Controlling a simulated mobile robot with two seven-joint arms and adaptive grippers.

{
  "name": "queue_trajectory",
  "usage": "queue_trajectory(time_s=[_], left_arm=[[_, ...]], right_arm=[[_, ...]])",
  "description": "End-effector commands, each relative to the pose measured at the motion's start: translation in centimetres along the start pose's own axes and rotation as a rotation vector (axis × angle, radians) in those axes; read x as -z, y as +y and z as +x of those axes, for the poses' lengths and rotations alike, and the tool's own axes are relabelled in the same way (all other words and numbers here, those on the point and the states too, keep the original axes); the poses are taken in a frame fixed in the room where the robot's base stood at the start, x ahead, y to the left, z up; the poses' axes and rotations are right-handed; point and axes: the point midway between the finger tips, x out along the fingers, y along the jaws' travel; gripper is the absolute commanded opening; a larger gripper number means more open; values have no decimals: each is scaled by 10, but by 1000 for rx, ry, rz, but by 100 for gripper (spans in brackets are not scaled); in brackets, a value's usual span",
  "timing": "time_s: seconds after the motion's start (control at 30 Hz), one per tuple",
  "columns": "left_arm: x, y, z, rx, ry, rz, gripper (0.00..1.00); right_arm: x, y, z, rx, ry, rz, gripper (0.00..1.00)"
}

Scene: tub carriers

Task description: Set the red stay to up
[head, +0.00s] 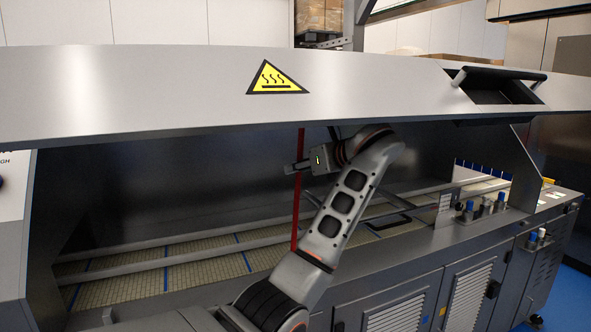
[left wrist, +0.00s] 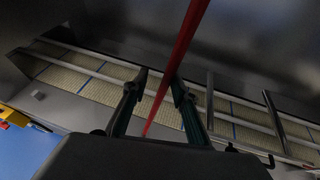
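The red stay (head: 297,215) is a thin red bar. In the head view it stands nearly upright from under the hood's lower edge down to the front rail area. My left gripper (head: 289,169) is at the stay's upper half, pointing left across it. In the left wrist view the stay (left wrist: 182,50) runs slantwise between the two fingers of the left gripper (left wrist: 161,77). The fingers are apart, and the stay looks nearer the right finger; I cannot tell whether it touches. My right gripper is in neither view.
The steel hood (head: 180,85) with a yellow heat sign spans above my left arm. Below lies a mesh conveyor (head: 205,262) with blue strips and long rails (head: 110,278). Blue-topped knobs (head: 500,197) stand on the ledge at right. A black handle (head: 505,74) is on the hood.

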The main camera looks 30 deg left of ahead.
Motion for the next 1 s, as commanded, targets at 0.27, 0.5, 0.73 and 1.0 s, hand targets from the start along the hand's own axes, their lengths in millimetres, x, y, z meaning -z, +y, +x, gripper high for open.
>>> queue_trajectory(time_s=[0.27,0.5,0.73,1.0], left_arm=[[0,0,-41,2,2,0,28],[0,0,-50,0,1,0,28],[0,0,-49,0,1,0,28],[15,-5,-41,18,16,-19,28]], right_arm=[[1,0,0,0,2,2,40],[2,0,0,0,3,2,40],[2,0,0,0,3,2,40],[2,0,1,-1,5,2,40]])
